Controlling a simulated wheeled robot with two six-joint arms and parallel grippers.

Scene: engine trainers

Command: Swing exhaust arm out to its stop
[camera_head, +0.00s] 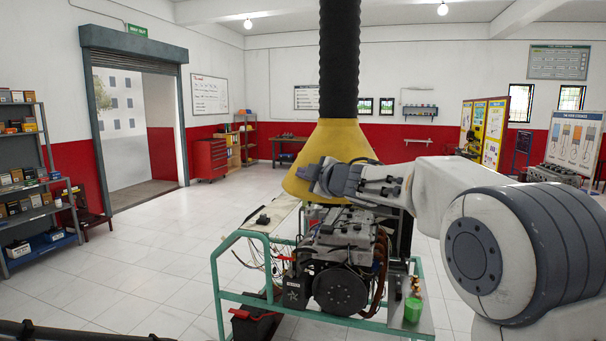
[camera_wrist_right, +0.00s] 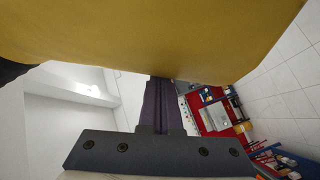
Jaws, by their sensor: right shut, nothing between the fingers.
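The exhaust arm shows in the head view as a ribbed black hose (camera_head: 339,60) hanging from above, with a yellow hood (camera_head: 338,142) at its lower end. The hood hangs over the engine trainer (camera_head: 340,255). My right gripper (camera_head: 304,172) is shut and empty, in front of the hood's lower part. In the right wrist view the yellow hood (camera_wrist_right: 150,35) fills the top, close to the dark fingers (camera_wrist_right: 164,92). I cannot tell whether they touch it. My left gripper is not in view.
The engine sits on a green-framed stand (camera_head: 222,285) with a small green container (camera_head: 413,308) at its right. Shelves (camera_head: 30,190) stand at far left, a red tool cabinet (camera_head: 208,159) by the back wall. The floor (camera_head: 150,260) left of the stand is clear.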

